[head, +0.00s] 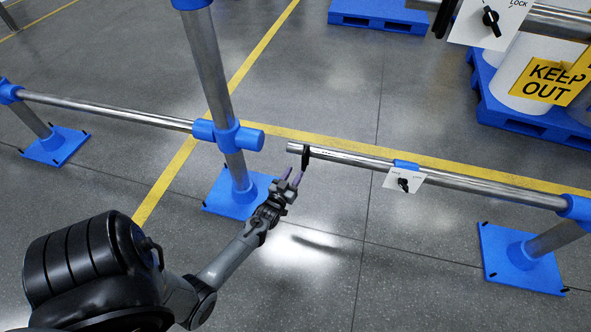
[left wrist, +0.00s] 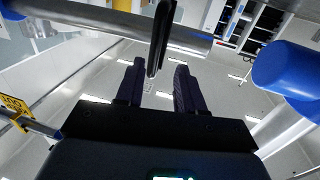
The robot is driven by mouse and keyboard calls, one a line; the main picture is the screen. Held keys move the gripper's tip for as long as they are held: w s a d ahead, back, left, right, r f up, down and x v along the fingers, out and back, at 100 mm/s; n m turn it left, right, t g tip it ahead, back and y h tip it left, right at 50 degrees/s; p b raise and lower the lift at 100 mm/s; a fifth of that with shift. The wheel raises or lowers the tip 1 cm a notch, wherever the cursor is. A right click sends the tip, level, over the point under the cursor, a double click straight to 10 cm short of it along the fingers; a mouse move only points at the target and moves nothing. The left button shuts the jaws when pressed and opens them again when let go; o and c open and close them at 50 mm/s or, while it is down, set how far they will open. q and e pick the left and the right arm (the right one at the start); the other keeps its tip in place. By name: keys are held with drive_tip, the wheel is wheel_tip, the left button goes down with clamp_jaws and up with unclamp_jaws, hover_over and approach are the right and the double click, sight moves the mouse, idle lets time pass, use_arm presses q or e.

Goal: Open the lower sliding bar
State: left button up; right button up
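The lower sliding bar (head: 345,156) is a silver tube on the right in the head view. Its left end stands apart from the blue socket (head: 250,139) on the post, with a gap between them. A black handle (head: 306,158) hangs near that end. My left gripper (head: 291,178) is open, just below and beside the handle. In the left wrist view, the handle (left wrist: 160,38) lines up between the two spread fingertips (left wrist: 158,66), in front of the bar (left wrist: 190,38); I cannot tell whether it touches them. My right gripper is not in view.
A white plate with a black knob (head: 403,183) sits on the bar. Blue post bases (head: 515,262) stand on the grey floor. An upper bar (head: 560,22) with a lock plate (head: 490,22) is at top right, near a yellow keep-out sign (head: 545,80).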

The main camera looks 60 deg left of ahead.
use_arm(q)
drive_tip(key=shift+p+v, duration=1.4)
drive_tip(key=shift+v, duration=1.3)
